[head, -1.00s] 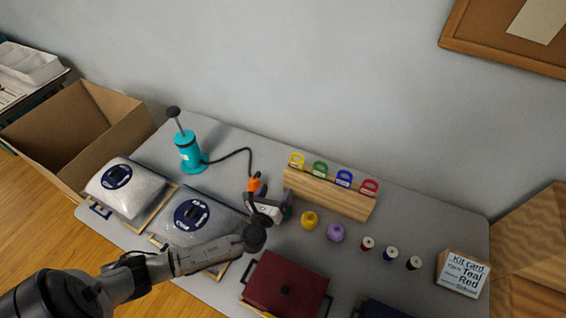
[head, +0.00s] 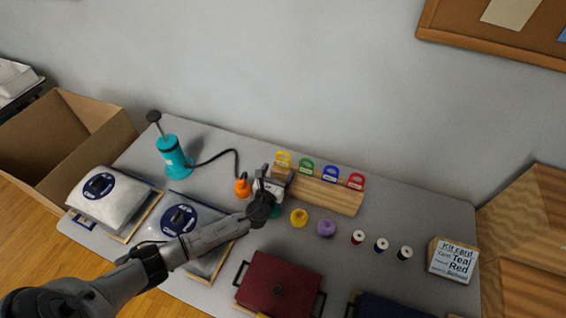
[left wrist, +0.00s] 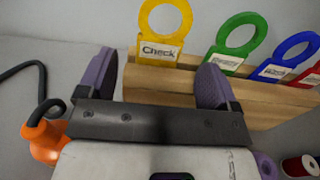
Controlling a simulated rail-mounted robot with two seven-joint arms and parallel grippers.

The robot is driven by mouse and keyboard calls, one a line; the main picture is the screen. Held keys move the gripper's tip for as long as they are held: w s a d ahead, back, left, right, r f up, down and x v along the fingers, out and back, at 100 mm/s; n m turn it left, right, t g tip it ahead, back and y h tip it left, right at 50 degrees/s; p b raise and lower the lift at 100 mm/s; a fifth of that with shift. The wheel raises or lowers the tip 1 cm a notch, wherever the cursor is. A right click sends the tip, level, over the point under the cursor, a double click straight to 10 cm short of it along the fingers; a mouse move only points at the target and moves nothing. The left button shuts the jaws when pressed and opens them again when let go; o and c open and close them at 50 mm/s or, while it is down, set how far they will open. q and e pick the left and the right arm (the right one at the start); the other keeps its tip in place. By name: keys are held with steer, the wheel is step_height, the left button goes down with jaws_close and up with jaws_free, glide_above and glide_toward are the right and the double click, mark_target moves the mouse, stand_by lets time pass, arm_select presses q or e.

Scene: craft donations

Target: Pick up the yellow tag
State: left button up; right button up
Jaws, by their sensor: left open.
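The yellow tag (head: 283,158) stands upright at the left end of a wooden rack (head: 325,192), with a ring on top. In the left wrist view the yellow tag (left wrist: 160,35) has a white label reading "Check". My left gripper (head: 278,172) is at the left end of the rack. In the left wrist view its two fingers (left wrist: 155,82) are apart, one on each side of the tag's lower part and a little in front of it. Nothing is between them. Green (head: 306,167), blue (head: 331,173) and red (head: 356,180) tags stand to the right. My right gripper is not in view.
A teal pump (head: 173,156) with a hose and orange nozzle (head: 242,188) stands left of the gripper.

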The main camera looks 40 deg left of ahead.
mark_target(282, 163)
arm_select(q)
steer(key=shift+b+x, duration=0.45)
steer(key=shift+x, duration=2.15)
steer(key=shift+c, duration=0.5)
steer(key=c, duration=0.9)
